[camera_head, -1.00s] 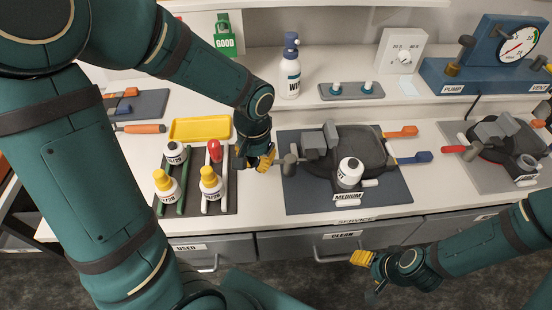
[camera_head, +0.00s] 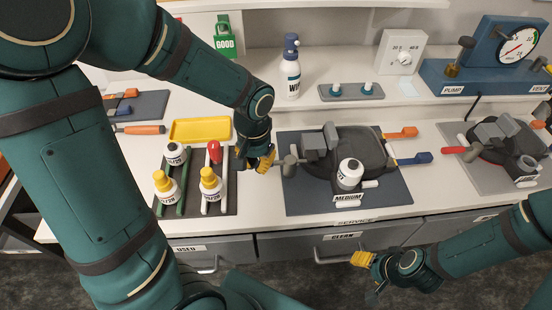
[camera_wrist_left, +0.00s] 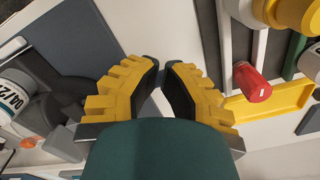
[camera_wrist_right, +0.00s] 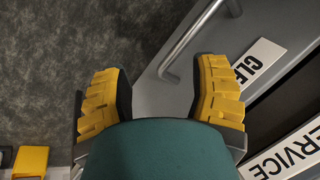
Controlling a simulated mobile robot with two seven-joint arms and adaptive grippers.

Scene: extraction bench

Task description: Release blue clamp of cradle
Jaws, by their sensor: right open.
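The blue clamp handle (camera_head: 414,158) sticks out at the right side of the dark round cradle (camera_head: 322,166), below an orange handle (camera_head: 400,133). The cradle stands on a blue-grey mat (camera_head: 300,200) labelled MEDIUM. A white bottle (camera_head: 349,175) leans at the cradle's front. My left gripper (camera_head: 267,160) is left of the cradle, beside its grey knob and apart from the blue handle. In the left wrist view its fingertips (camera_wrist_left: 162,65) are close together with a narrow gap and nothing between them. My right gripper (camera_head: 358,260) is open and empty in front of the drawers.
A rack (camera_head: 228,200) with several bottles and a red-topped item stands left of my left gripper. A yellow tray (camera_head: 200,129) lies behind it. A second cradle (camera_head: 495,148) with a red handle is at right. A pump unit (camera_head: 480,75) and wash bottle (camera_head: 291,75) stand behind.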

